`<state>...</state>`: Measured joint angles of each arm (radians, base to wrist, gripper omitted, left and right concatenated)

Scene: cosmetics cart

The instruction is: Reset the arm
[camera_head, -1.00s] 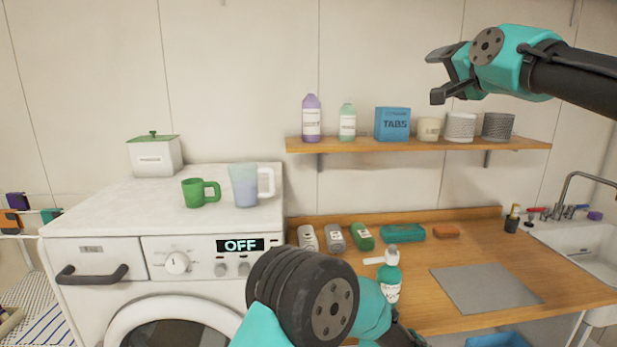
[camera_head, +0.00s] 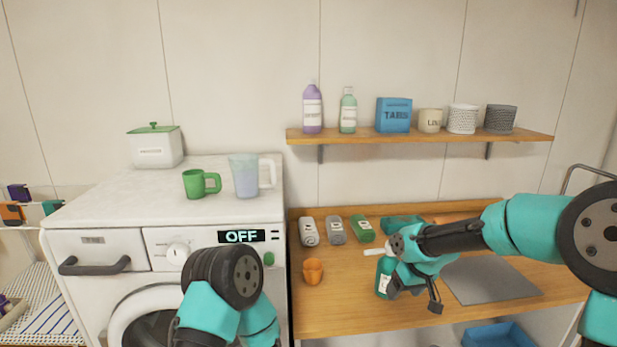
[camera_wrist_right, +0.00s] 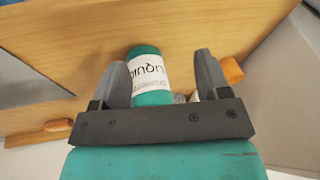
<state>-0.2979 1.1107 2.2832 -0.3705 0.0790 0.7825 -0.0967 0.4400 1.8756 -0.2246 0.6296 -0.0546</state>
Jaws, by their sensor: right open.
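My right gripper (camera_head: 413,298) is low over the wooden counter (camera_head: 340,310), its fingers apart. A teal pump bottle (camera_head: 383,282) stands on the counter just left of it, partly hidden by the gripper. In the right wrist view my right gripper (camera_wrist_right: 160,62) is open, and the teal bottle with a white label (camera_wrist_right: 146,68) shows between its fingers, not clearly touching either. My left arm shows at the bottom of the head view, in front of the washing machine; its gripper is out of view.
An orange cup (camera_head: 313,272) stands on the counter left of the bottle. A shelf (camera_head: 420,138) with containers is above. A green mug (camera_head: 195,184) and pitcher (camera_head: 245,178) stand on the washer (camera_head: 105,208).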

